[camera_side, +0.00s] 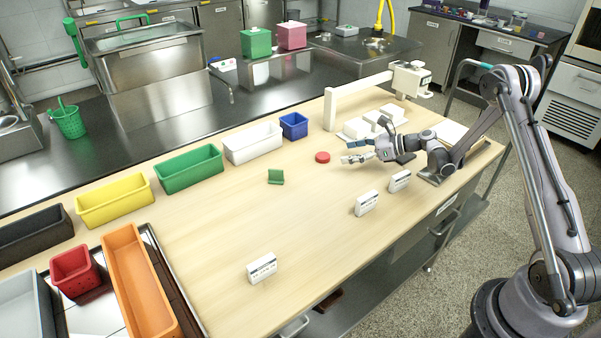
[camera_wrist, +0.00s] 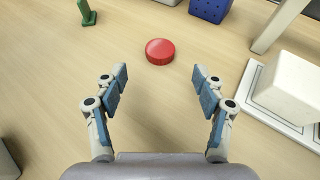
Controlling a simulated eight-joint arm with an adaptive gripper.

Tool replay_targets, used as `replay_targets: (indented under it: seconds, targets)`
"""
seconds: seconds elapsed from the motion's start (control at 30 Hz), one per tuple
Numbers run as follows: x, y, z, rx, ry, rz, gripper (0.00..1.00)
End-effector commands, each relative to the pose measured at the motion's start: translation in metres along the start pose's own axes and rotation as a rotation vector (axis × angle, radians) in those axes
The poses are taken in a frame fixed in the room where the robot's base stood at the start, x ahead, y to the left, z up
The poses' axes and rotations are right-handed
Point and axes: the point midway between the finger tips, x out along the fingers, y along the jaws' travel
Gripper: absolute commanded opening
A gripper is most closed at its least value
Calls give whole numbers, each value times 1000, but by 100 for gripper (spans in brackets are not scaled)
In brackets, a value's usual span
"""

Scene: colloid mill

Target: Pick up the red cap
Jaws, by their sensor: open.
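The red cap (camera_side: 322,157) is a small round disc lying flat on the wooden table. In the wrist view the red cap (camera_wrist: 160,51) lies ahead of my fingers, near the middle between their lines. My gripper (camera_side: 350,150) is just right of the cap in the side view, low over the table. In the wrist view my gripper (camera_wrist: 159,85) has its two fingers spread wide with nothing between them. The cap is apart from both fingers and fully visible in the wrist view.
A green block-like piece (camera_side: 276,176) stands left of the cap. A blue bin (camera_side: 294,126) and a white bin (camera_side: 253,142) stand behind it. A white instrument stand (camera_side: 330,110) is close behind my gripper. Small labelled boxes (camera_side: 367,203) stand in front. The table centre is clear.

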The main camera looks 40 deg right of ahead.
Motion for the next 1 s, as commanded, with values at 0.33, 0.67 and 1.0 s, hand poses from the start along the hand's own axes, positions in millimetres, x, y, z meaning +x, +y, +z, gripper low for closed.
replay_targets:
  seconds: [0.33,0.67,1.0]
  targets:
    - [33,0,0,-2,1,1,70]
    - [75,0,1,-3,2,1,70]
    - [78,0,1,-2,2,-1,54]
